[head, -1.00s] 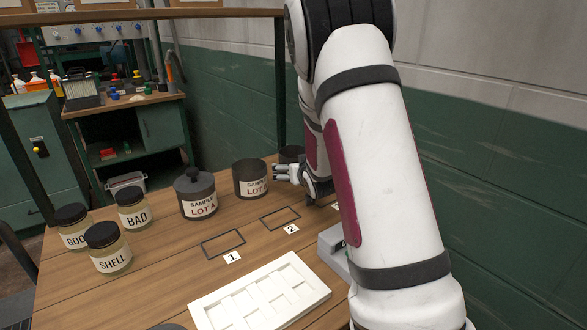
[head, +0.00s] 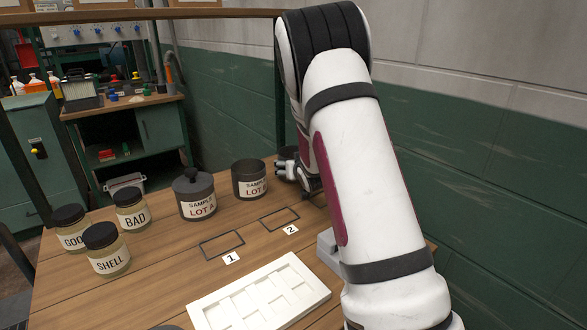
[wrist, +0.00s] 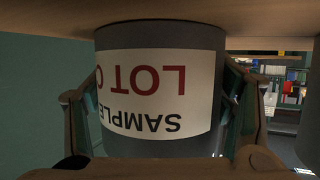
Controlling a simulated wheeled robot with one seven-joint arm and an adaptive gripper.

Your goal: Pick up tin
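A dark grey open tin (wrist: 207,120) fills the middle of the wrist view, upside down there. Its white label reads "SAMPLE LOT" and a partly cut-off letter that looks like C. My gripper (wrist: 162,85) has one finger on each side of this tin, close to its walls; firm contact is not clear. In the head view the gripper (head: 290,170) is beside the tin (head: 286,151), which is mostly hidden behind my arm. Another open tin (head: 249,181) and a lidded tin marked LOT A (head: 196,196) stand to its left on the table.
Jars marked GOOD (head: 70,230), BAD (head: 132,211) and SHELL (head: 106,251) stand at the left. A white compartment tray (head: 260,300) lies in front. Outlined spots 1 (head: 221,243) and 2 (head: 279,218) are empty. A green and white wall (head: 480,170) is at the right.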

